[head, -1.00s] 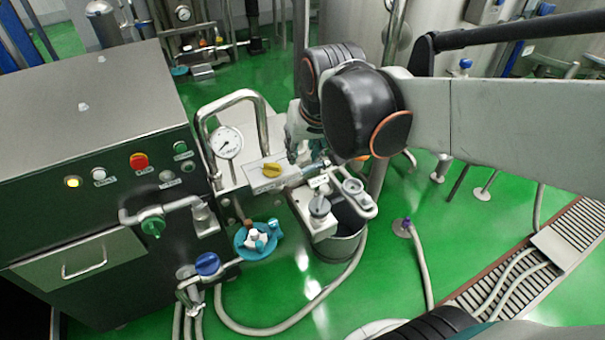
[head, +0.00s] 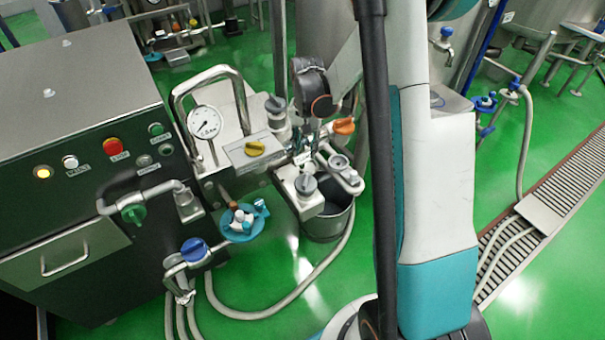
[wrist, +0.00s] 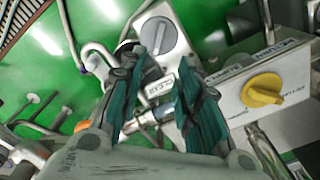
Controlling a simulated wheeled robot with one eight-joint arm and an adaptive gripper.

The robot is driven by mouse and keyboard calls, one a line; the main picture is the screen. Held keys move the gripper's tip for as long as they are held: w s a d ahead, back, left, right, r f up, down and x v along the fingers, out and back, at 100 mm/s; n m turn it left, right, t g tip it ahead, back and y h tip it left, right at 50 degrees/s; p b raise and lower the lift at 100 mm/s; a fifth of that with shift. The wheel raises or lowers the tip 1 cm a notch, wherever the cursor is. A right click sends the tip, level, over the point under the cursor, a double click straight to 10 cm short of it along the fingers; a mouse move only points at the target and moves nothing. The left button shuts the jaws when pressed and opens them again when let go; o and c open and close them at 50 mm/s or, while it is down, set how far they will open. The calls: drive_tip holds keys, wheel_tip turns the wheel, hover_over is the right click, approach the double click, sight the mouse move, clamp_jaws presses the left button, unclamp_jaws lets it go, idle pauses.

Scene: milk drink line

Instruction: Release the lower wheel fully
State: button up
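A grey round knob (head: 306,184) with a raised bar sits on the front of a pale metal block above a bucket. A second grey knob (head: 276,103) is higher and further back. I take the front one as the lower wheel, though its name cannot be read. In the wrist view the front knob (wrist: 158,38) is just beyond my fingertips, with a white label below it. My gripper (wrist: 162,68) is open, its teal fingers apart with nothing clearly between them. In the head view my gripper (head: 306,142) is small and partly hidden above that block.
A yellow knob (head: 255,148) is on a plate to the left, beside the pressure gauge (head: 204,122). An orange handle (head: 344,126) is close right of my gripper. A metal bucket (head: 328,222) stands below. A hose curves across open green floor.

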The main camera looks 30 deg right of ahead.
sight(306, 178)
wheel_tip(306, 178, down, 14)
drive_tip(key=b, duration=0.5)
drive_tip(key=shift+d+f, duration=0.15)
drive_tip(key=shift+f, duration=0.1)
clamp_jaws()
